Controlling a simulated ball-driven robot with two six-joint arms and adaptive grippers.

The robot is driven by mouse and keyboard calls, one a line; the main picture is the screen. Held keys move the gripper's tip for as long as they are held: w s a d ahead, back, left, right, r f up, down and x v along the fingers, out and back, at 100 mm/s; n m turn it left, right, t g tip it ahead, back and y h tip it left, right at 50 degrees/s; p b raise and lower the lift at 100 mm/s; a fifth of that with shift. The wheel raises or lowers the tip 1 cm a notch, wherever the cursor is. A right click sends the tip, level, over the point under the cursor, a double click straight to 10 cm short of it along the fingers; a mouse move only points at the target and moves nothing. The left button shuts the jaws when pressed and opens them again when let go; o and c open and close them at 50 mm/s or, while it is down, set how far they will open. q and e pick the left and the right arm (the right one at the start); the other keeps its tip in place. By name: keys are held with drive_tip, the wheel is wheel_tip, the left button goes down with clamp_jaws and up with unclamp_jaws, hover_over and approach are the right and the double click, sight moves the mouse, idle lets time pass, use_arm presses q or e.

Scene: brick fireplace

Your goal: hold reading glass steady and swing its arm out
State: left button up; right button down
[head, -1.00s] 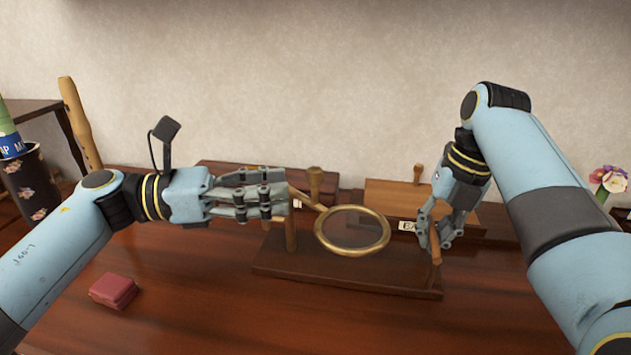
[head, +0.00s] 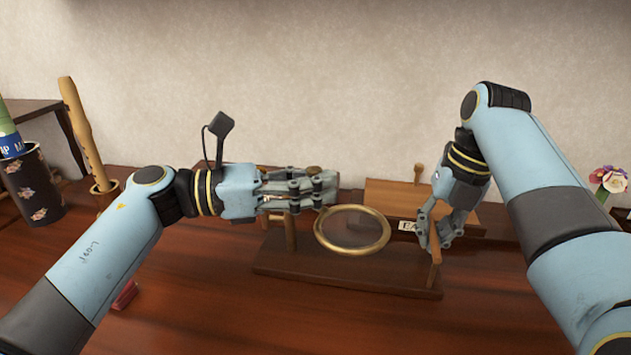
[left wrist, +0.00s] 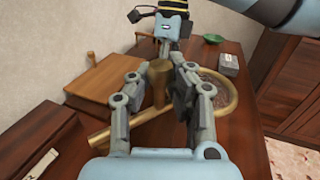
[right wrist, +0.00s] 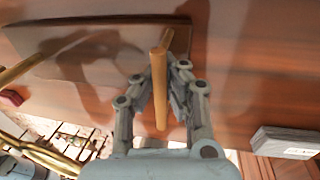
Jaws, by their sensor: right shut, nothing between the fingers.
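The reading glass, a round lens in a brass ring (head: 384,243), sits over a dark wooden base (head: 340,277). Its brass arm (left wrist: 108,137) runs off to the lower left in the left wrist view. A wooden post stands at the base's left end, and another post (right wrist: 160,98) at its right end. My left gripper (head: 330,185) is open, its fingers apart on either side of an upright wooden knob (left wrist: 158,80); contact is unclear. My right gripper (head: 430,238) is shut and empty beside the right post, which crosses in front of its fingers in the right wrist view.
A wooden box (head: 400,195) with a knob and a label stands behind the glass. A red block (head: 125,295) is partly hidden behind my left arm. A patterned pot (head: 30,187) and a wooden flute (head: 82,130) stand at the left. The front tabletop is clear.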

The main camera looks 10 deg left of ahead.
use_arm(q)
clamp_jaws()
drive_tip(key=shift+a, duration=0.1)
idle(0.3)
drive_tip(key=shift+s+a+f+m+g, duration=0.1)
drive_tip(key=shift+s+a+m+g, duration=0.4)
drive_tip(key=shift+m+g, duration=1.15)
drive_tip(key=shift+s+a+r+m+g, duration=0.1)
drive_tip(key=shift+s+a+m+g, duration=0.5)
drive_tip(key=shift+g, duration=1.7)
drive_tip(key=shift+s+a+f+m+g, duration=0.15)
drive_tip(key=shift+a+m+g, duration=0.5)
drive_tip(key=shift+m+g, duration=1.15)
drive_tip(key=shift+g, duration=0.25)
drive_tip(key=o, duration=0.8)
unclamp_jaws()
